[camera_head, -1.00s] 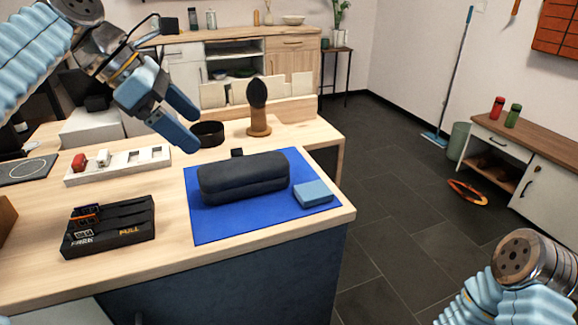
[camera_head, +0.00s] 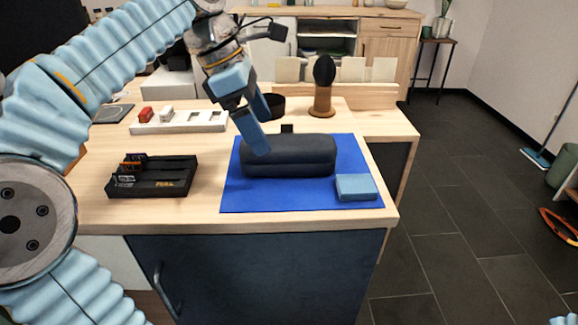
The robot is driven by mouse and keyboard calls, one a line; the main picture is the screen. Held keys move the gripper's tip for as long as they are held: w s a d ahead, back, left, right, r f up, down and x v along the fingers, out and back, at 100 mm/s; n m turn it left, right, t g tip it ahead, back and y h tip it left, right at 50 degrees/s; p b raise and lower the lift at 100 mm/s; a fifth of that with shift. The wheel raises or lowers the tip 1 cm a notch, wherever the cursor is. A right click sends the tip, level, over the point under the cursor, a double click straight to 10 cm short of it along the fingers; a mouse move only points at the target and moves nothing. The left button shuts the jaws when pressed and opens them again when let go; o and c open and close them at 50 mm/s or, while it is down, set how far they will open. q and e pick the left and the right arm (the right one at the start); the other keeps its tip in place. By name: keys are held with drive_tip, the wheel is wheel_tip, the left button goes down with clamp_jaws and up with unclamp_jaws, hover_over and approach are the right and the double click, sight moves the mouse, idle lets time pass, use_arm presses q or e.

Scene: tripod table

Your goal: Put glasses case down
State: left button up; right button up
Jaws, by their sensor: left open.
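The dark glasses case (camera_head: 292,158) lies lengthwise on a blue mat (camera_head: 265,198) on the wooden table. My left gripper (camera_head: 262,128) is open, with its fingers pointing down just above and behind the left end of the case. One finger overlaps the case's left end in the picture; I cannot tell whether it touches. Nothing shows between the fingers. My right gripper is out of view.
A light blue box (camera_head: 357,187) sits at the mat's right front. A black tray (camera_head: 153,177) and a white holder (camera_head: 180,123) stand to the left.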

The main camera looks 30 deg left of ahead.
use_arm(q)
drive_tip(key=x, duration=0.1)
drive_tip(key=b+x, duration=0.1)
drive_tip(key=x, duration=0.1)
drive_tip(key=s+x, duration=0.1)
drive_tip(key=x, duration=0.1)
drive_tip(key=shift+w+f, duration=0.1)
drive_tip(key=shift+f, duration=0.15)
drive_tip(key=c, duration=1.2)
drive_tip(key=shift+r, duration=0.15)
drive_tip(key=shift+r, duration=0.6)
drive_tip(key=c, duration=0.4)
drive_tip(key=shift+o, duration=0.2)
wheel_tip(320, 180, up, 2)
drive_tip(key=shift+r+p, duration=0.1)
drive_tip(key=shift+p, duration=0.3)
drive_tip(key=s+r+p, duration=0.1)
drive_tip(key=s+r, duration=0.8)
drive_tip(key=s, duration=0.5)
drive_tip(key=shift+a+r, duration=0.2)
drive_tip(key=shift+a, duration=0.15)
